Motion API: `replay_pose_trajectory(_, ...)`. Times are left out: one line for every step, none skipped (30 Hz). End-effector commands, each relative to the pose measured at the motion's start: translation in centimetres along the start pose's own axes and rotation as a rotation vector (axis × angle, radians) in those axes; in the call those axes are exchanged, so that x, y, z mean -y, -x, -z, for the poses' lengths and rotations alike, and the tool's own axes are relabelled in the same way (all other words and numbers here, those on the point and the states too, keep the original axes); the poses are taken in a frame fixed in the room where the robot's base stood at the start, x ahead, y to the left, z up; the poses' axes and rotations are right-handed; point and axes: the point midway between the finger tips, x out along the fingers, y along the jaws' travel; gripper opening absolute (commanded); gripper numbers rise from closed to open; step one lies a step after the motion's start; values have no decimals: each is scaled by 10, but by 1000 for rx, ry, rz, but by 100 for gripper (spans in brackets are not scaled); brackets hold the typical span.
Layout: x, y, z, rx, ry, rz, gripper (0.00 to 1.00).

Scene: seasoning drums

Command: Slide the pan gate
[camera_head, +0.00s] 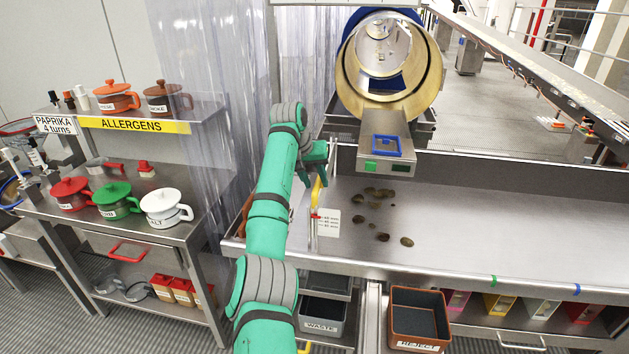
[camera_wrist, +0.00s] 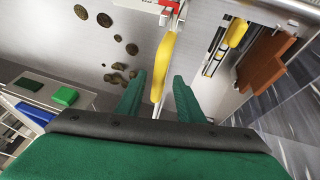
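A yellow handle (camera_head: 317,190), which looks like part of the pan gate, stands at the left end of the steel pan (camera_head: 460,215). In the wrist view the yellow handle (camera_wrist: 163,66) runs between my two green fingers, with its upper end near a red and white fitting (camera_wrist: 158,5). My gripper (camera_wrist: 160,95) is open, with a visible gap on each side of the handle. In the head view my gripper (camera_head: 318,170) is at the top of the handle, and my arm hides part of the area to its left. I cannot tell how far the gate is open.
Several brown pieces (camera_head: 382,237) lie on the pan. A waste bin (camera_head: 322,315) and a brown bin (camera_head: 418,310) are below. A shelf of pots (camera_head: 120,200) and a clear curtain stand left.

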Motion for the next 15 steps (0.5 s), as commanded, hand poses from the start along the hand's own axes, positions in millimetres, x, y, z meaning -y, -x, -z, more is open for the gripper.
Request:
replay_pose_trajectory(0, 0, 0, 1, 0, 0, 34)
replay_pose_trajectory(0, 0, 0, 1, 0, 0, 34)
replay_pose_trajectory(0, 0, 0, 1, 0, 0, 34)
replay_pose_trajectory(0, 2, 0, 1, 0, 0, 34)
replay_pose_trajectory(0, 3, 0, 0, 0, -1, 34)
replay_pose_trajectory(0, 6, 0, 0, 0, -1, 34)
replay_pose_trajectory(0, 10, 0, 0, 0, -1, 34)
replay_pose_trajectory(0, 14, 0, -1, -1, -1, 34)
replay_pose_trajectory(0, 20, 1, -2, -1, 0, 34)
replay_pose_trajectory(0, 24, 1, -2, -1, 0, 34)
replay_pose_trajectory(0, 30, 0, -1, -1, 1, 34)
replay_pose_trajectory(0, 38, 1, -3, -1, 0, 34)
replay_pose_trajectory(0, 44, 1, -2, -1, 0, 34)
replay_pose_trajectory(0, 49, 1, -2, 0, 0, 34)
replay_pose_trajectory(1, 57, 1, -2, 0, 1, 34)
